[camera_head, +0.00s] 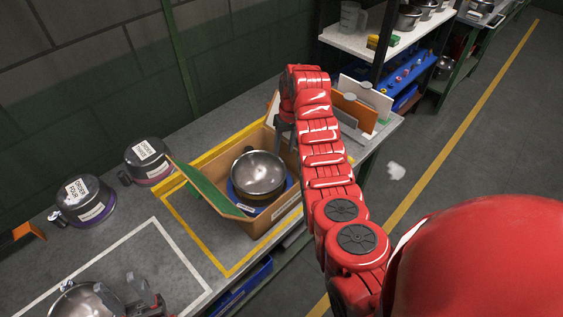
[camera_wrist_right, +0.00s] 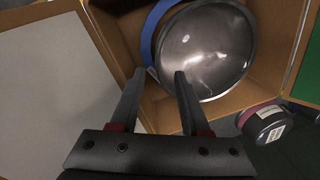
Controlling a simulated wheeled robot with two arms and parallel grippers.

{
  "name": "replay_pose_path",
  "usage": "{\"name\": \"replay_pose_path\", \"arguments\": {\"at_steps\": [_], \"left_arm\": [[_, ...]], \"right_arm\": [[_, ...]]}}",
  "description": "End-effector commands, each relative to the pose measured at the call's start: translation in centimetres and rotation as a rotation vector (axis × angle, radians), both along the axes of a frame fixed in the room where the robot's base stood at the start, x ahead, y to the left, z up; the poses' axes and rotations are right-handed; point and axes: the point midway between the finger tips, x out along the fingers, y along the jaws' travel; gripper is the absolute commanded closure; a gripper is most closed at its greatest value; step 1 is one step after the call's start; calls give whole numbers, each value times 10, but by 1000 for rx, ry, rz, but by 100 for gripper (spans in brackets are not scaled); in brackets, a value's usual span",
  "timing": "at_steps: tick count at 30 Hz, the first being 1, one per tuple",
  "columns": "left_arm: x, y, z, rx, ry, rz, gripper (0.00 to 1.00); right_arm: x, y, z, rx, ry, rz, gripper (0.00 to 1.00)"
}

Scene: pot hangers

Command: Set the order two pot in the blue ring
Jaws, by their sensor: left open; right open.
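A steel pot (camera_head: 257,172) sits in the cardboard box (camera_head: 215,216), its open top facing up; its label is too small to read. The blue ring (camera_head: 236,197) shows around the pot's lower part; how fully the pot is seated is hidden. In the right wrist view the pot (camera_wrist_right: 207,50) and ring (camera_wrist_right: 150,35) lie just beyond my right gripper (camera_wrist_right: 157,77), which is open and empty. In the head view my right gripper (camera_head: 284,128) is at the box's far right edge, partly hidden. My left gripper (camera_head: 131,291) is open beside another steel pot (camera_head: 78,301) at the bottom left.
Two lidded pots, one labelled order four (camera_head: 83,202), the other (camera_head: 148,162) less legible, stand by the wall. The green box flap (camera_head: 205,188) sticks out left. Upright boards (camera_head: 366,98) stand behind my right arm. Yellow tape borders the box.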

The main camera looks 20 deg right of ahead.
Motion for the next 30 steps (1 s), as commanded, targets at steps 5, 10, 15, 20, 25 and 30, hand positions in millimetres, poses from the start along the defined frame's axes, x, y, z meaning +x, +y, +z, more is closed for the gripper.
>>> {"name": "replay_pose_path", "arguments": {"at_steps": [5,10,15,20,25,30], "left_arm": [[0,0,12,0,-1,0,50],[0,0,15,0,0,0,50],[0,0,14,0,0,0,50],[0,0,14,0,0,0,50],[0,0,15,0,0,0,50],[0,0,41,0,0,0,50]], "right_arm": [[0,-3,32,-1,1,1,54],[0,-4,39,1,1,1,54],[0,-5,39,2,1,0,54],[0,-5,38,1,1,0,54],[0,-5,39,1,1,0,54],[0,-5,66,1,1,0,54]]}}
